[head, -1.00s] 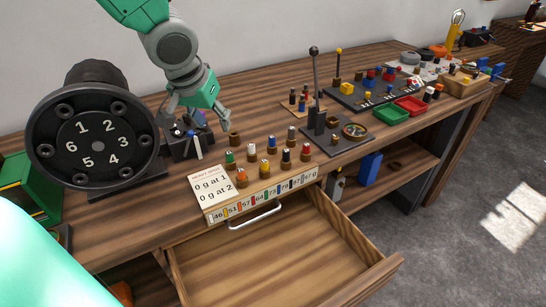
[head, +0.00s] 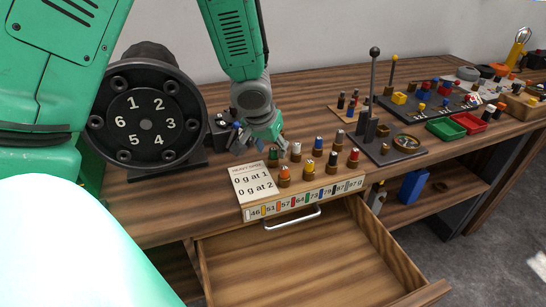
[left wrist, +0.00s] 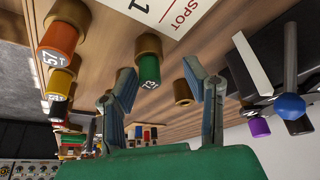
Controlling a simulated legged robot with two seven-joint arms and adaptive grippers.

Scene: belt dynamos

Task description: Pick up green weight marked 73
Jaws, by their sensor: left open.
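The green weight marked 73 (head: 273,154) stands at the back left of a group of coloured weights on the wooden rack. In the left wrist view the green weight (left wrist: 149,70) sits in a brass-coloured cup, its 73 label facing the camera. My left gripper (head: 259,146) is close behind and slightly left of it. In the left wrist view the fingers of the left gripper (left wrist: 163,84) are spread, with the green weight between their tips in the picture; I see no contact. My right gripper is not in view.
An orange weight (head: 284,173) stands close in front, with several other weights beside it. An empty brass cup (left wrist: 182,92) is near the right finger. A numbered black wheel (head: 146,124) stands left. The open drawer (head: 310,262) juts out below.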

